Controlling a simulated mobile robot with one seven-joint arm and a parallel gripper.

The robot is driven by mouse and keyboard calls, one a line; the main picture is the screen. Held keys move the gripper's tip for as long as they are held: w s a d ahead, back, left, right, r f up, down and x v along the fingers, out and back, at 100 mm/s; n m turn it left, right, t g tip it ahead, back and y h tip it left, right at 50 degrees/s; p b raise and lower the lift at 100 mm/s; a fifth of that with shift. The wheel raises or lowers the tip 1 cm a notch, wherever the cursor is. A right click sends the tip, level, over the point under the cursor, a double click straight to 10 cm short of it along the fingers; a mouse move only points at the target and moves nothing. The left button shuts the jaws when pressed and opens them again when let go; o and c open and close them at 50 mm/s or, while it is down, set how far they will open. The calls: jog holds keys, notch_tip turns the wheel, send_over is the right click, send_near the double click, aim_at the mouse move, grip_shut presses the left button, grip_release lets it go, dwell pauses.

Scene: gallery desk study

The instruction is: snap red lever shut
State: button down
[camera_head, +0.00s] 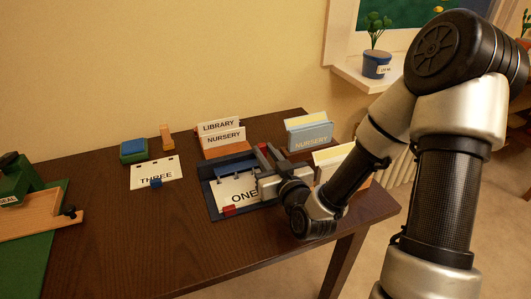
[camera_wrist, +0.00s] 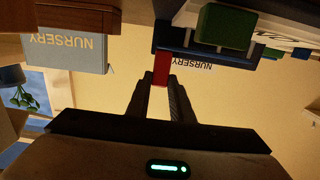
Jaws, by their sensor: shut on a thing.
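The red lever (camera_wrist: 161,68) stands out from a dark blue frame (camera_wrist: 200,52) in the wrist view. My gripper (camera_wrist: 160,86) is shut on the lever, with one dark finger on each side of its end. In the head view my gripper (camera_head: 268,155) is over the back right part of a dark blue binder (camera_head: 212,201) on the desk. The binder holds a white sheet marked ONE (camera_head: 233,193), with a small red tab (camera_head: 229,210) at its front edge. My gripper and wrist hide the binder's right side.
Card holders stand behind the binder, marked LIBRARY and NURSERY (camera_head: 222,140) and a blue NURSERY (camera_head: 308,137). A sheet marked THREE (camera_head: 156,175) lies to the left. A green press (camera_head: 20,188) is at far left. The desk's front left (camera_head: 130,240) is clear.

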jog(key=c, duration=1.6)
grip_release()
jog(key=shift+o, duration=0.2)
jog(key=shift+r, duration=0.1)
jog(key=p, duration=0.2)
jog(key=s+p, duration=0.1)
jog(key=p, duration=0.1)
jog(key=shift+d+r+p, duration=0.25)
jog(key=shift+r+p, duration=0.05)
jog(key=shift+r, duration=0.05)
jog(key=p+v, duration=0.1)
jog(key=p, duration=0.2)
jog(key=shift+s, duration=0.25)
jog(key=f+p+v, duration=0.1)
jog(key=p+v, duration=1.1)
jog(key=v, duration=0.2)
jog(key=shift+s+r, duration=0.2)
jog(key=shift+s, duration=0.2)
